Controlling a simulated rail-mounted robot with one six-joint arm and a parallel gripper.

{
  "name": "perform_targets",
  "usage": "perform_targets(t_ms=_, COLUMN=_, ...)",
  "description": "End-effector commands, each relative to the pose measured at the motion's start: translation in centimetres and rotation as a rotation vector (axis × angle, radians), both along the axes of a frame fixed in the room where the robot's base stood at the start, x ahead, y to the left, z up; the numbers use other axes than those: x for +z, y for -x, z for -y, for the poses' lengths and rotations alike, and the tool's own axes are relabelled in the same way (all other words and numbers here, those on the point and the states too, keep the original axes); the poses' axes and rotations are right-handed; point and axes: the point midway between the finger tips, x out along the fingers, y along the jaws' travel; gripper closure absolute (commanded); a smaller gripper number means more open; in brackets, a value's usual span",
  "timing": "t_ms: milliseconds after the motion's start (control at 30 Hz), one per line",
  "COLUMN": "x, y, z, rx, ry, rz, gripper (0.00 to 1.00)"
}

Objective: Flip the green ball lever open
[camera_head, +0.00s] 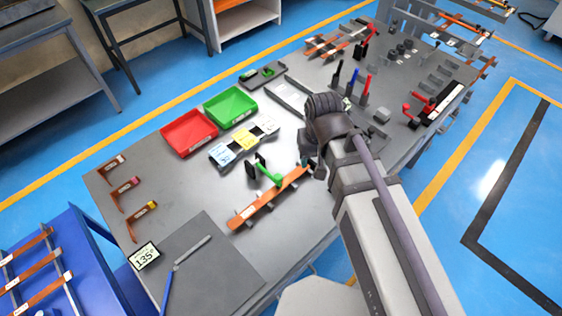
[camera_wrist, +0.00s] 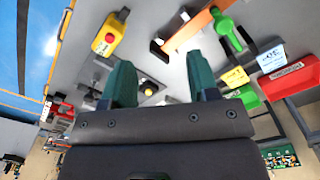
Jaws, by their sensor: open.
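The green ball lever (camera_head: 266,174) stands beside an orange busbar (camera_head: 262,204) near the middle of the table, next to a black upright plate. In the wrist view the green lever (camera_wrist: 231,34) is at the upper right, with its dark mount and the orange busbar (camera_wrist: 188,30) beside it. My gripper (camera_wrist: 160,75) is open, its two teal fingers spread with nothing held. It is apart from the lever, which lies beyond the right finger in the wrist view. In the head view my arm hides most of the gripper, to the right of the lever.
A red bin (camera_head: 188,134) and a green bin (camera_head: 231,106) stand behind the lever. Labelled blocks (camera_head: 243,143) lie between. A yellow box with a red button (camera_wrist: 108,36) is near my left finger. The table's front left holds a 135° display (camera_head: 144,256).

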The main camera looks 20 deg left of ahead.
Motion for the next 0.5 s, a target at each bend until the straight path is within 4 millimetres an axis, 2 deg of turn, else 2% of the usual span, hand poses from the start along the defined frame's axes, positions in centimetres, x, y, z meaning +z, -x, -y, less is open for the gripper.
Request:
perform_targets(t_ms=33, x=0.3, y=0.7, z=-3.8, rx=0.034, ry=0.0, rz=0.0, gripper=0.45)
perform_targets(t_ms=100, x=0.4, y=2.0, z=-7.7, rx=0.041, ry=0.0, rz=0.0, gripper=0.45)
perform_targets(t_ms=167, x=0.4, y=2.4, z=-10.3, rx=-0.003, ry=0.0, rz=0.0, gripper=0.45)
perform_targets(t_ms=200, x=0.4, y=1.8, z=-10.3, rx=-0.069, ry=0.0, rz=0.0, gripper=0.45)
perform_targets(t_ms=300, x=0.3, y=2.0, z=-9.9, rx=-0.143, ry=0.0, rz=0.0, gripper=0.45)
perform_targets(t_ms=500, x=-0.5, y=1.9, z=-9.8, rx=-0.15, ry=-0.001, rz=0.0, gripper=0.45)
